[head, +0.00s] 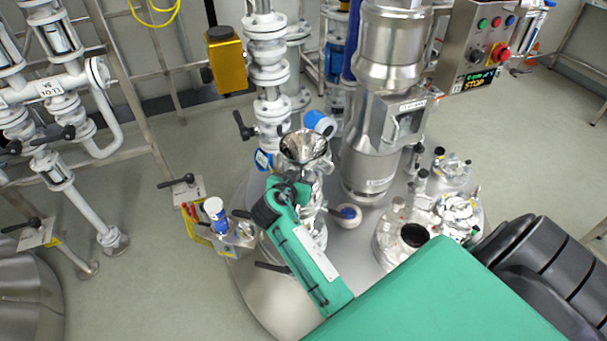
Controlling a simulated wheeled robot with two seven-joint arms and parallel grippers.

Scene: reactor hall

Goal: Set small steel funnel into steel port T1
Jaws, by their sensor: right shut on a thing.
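The small steel funnel (304,147) is in the middle of the head view, its wide mouth facing up. My right gripper (290,186), at the end of the green arm coming in from the lower right, is just below and in front of the funnel and is shut on it. The fingers and the funnel's stem are mostly hidden. Shiny steel fittings show behind and below the funnel. I cannot make out a T1 label, and I cannot tell whether the stem is over or inside a port. My left gripper is not in view.
A tall steel column (375,120) stands right of the funnel, and a white flanged pipe (269,75) stands behind it. A blue-and-white valve (217,214) is to the left. A dark round opening (414,236) is on the vessel top at right. A control box (483,45) hangs upper right.

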